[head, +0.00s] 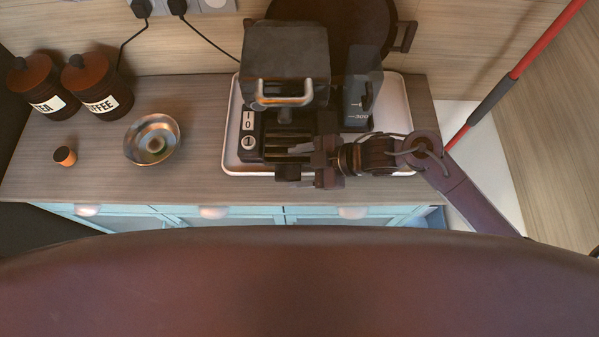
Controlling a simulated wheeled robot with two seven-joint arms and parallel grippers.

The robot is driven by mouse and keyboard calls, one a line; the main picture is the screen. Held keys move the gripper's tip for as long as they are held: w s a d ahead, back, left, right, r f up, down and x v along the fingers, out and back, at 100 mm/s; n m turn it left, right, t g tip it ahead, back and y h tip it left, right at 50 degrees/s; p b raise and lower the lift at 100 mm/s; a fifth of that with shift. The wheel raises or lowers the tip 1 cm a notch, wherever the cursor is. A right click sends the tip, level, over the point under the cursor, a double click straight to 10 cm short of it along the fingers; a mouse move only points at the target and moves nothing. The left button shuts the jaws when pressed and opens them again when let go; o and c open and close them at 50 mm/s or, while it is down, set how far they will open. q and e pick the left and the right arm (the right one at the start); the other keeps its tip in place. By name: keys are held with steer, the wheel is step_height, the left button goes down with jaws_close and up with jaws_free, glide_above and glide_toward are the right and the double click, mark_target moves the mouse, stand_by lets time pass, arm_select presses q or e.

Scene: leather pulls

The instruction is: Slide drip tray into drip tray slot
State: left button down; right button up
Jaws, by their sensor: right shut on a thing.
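The dark coffee machine (285,50) with a pale metal handle stands on a white tray at the back of the counter. Its low base (251,132) with white labels shows at the left, in front of the body. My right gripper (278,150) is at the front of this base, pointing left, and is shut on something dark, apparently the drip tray. The gripper covers most of it, and dark on dark makes its outline hard to tell. The slot is hidden behind the gripper, so I cannot tell how far in the tray sits. My left gripper is not in view.
The white tray (230,150) rims the machine and a water tank (357,100). A metal bowl (153,139), a small orange-and-dark cup (65,156) and tea and coffee jars (97,85) stand left. A red pole (520,65) leans right. The counter's left front is clear.

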steer(key=shift+w+b, duration=0.75)
steer(key=shift+w, duration=1.35)
steer(key=shift+s+f, duration=0.1)
steer(key=shift+f, duration=0.35)
steer(key=o, duration=1.4)
steer(key=shift+c, duration=0.2)
steer(key=shift+d+b, duration=0.1)
steer(key=shift+b, duration=0.2)
steer(key=b+v, duration=0.1)
steer(key=v, duration=0.6)
steer(key=shift+d+r+b, duration=0.2)
steer(key=shift+d+b, duration=0.05)
steer(key=shift+b, duration=0.05)
